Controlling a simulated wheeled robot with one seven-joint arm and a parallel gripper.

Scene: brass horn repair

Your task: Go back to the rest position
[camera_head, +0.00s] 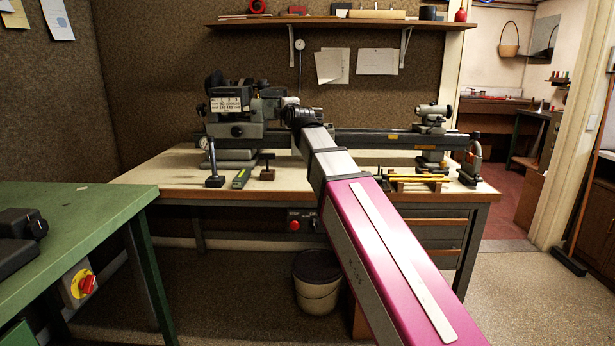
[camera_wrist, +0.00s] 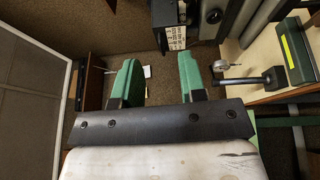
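My gripper (camera_wrist: 158,75) shows in the wrist view with its two green fingers spread apart. It is open and nothing is between the fingers. In the head view my arm reaches forward over the workbench (camera_head: 175,180) to the front of the lathe (camera_head: 235,115), and its dark wrist end is there. The gripper itself is hidden behind the wrist in that view. In the wrist view, the lathe's white label (camera_wrist: 176,38) is just beyond the fingers. A dial gauge on a stand (camera_wrist: 262,79) is to the right of the fingers, apart from them.
A green bar with a yellow label (camera_wrist: 297,53) lies on the bench. A green table (camera_head: 70,215) with a red switch stands at left. A bucket (camera_head: 317,285) sits under the bench. A shelf (camera_head: 330,21) hangs above.

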